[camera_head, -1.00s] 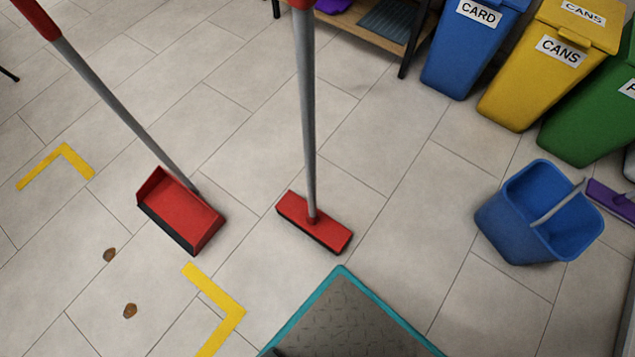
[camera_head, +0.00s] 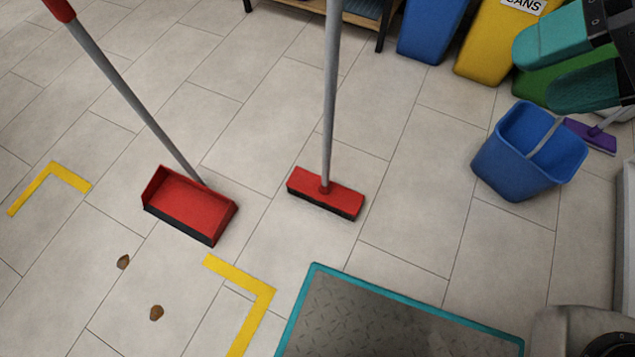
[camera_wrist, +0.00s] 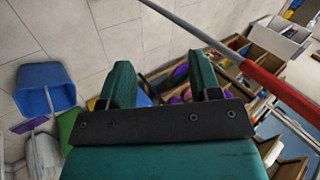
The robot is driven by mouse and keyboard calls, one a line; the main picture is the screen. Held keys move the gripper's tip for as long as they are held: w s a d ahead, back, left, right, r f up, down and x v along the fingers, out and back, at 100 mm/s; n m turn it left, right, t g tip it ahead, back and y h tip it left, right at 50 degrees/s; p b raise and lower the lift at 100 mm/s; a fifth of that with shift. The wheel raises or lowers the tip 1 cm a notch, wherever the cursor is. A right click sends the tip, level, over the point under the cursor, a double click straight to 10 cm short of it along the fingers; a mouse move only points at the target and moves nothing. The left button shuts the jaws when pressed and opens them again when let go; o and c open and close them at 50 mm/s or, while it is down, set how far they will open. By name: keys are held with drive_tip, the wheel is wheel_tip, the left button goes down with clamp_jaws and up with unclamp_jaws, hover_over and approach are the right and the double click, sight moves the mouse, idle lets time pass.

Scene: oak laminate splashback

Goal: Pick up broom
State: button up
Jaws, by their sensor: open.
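The broom has a red head (camera_head: 325,194) with dark bristles resting on the tiled floor and a grey handle (camera_head: 331,90) rising upright past the top edge of the head view. My gripper (camera_head: 537,73) shows at the upper right, with two teal fingers apart and nothing between them. It is well to the right of the broom handle in the picture. In the wrist view, a grey pole with a red grip (camera_wrist: 280,88) runs diagonally beyond the fingers, passing upper right. It looks like the broom handle, but I cannot be sure.
A red long-handled dustpan (camera_head: 190,205) stands left of the broom. A blue bucket (camera_head: 528,155) and purple mop head (camera_head: 592,136) are at right, below blue and yellow bins (camera_head: 490,50). A teal-edged mat (camera_head: 400,318) lies in front. Floor around the broom head is clear.

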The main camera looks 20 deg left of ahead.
drive_tip(key=w+a+r+m+y+b, duration=0.2)
drive_tip(key=w+a+r+m+y, duration=0.3)
drive_tip(key=m, duration=0.5)
drive_tip(key=w+a+r+m+y+b, duration=0.2)
drive_tip(key=w+r+m+y, duration=0.35)
drive_tip(key=m, duration=0.45)
drive_tip(key=w+a+p, duration=0.1)
drive_tip(key=a+p, duration=1.1)
drive_tip(key=a, duration=0.5)
drive_tip(key=shift+a+f+t, duration=0.15)
drive_tip(key=shift+a+t, duration=0.15)
drive_tip(key=shift+w, duration=0.1)
drive_tip(key=shift+c, duration=0.4)
